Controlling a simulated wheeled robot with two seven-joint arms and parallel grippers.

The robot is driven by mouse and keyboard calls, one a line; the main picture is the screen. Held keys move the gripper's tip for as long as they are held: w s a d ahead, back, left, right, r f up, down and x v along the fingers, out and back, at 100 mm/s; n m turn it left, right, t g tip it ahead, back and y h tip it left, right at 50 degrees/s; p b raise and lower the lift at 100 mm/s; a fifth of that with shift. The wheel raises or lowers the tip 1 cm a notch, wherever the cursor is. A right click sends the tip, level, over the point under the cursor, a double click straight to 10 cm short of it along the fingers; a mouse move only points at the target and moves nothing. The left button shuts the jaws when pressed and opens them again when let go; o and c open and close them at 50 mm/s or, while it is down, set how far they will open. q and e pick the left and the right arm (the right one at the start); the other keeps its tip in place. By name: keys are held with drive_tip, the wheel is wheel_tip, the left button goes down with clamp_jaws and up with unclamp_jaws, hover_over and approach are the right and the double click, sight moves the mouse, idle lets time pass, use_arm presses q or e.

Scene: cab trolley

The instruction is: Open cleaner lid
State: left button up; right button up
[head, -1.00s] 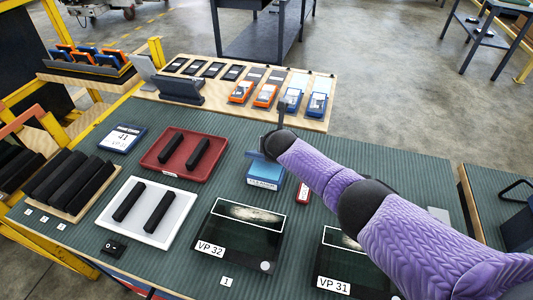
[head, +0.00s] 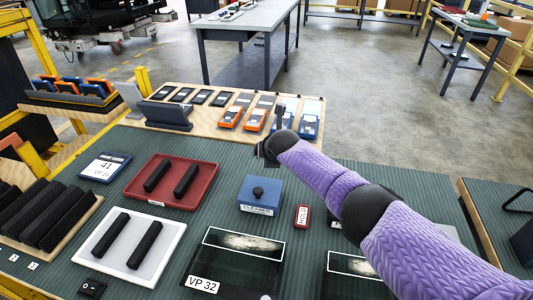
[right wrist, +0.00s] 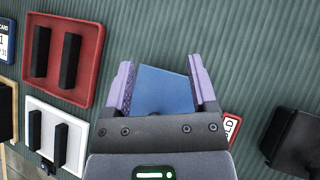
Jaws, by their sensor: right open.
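The cleaner box (head: 258,205) is blue, with a white "CLEANER" label on its front, and stands on the green ribbed bench top. Its lid (head: 272,186) is on, with a round black knob (head: 258,191) on top. My right gripper (head: 266,153) is above and behind the box in the head view, apart from the knob. In the right wrist view, the open purple fingers (right wrist: 160,85) frame the blue lid (right wrist: 166,90) below, with nothing held. My left gripper is not in view.
A red tray (head: 209,193) and a white tray (head: 174,236) with black bars are left of the box. A small red block (head: 302,216) stands close on its right. A wooden board (head: 225,138) with several devices is behind. Framed panels, one marked VP 32 (head: 203,285), lie in front.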

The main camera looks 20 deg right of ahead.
drive_tip(key=p+v, duration=0.8)
drive_tip(key=v, duration=0.2)
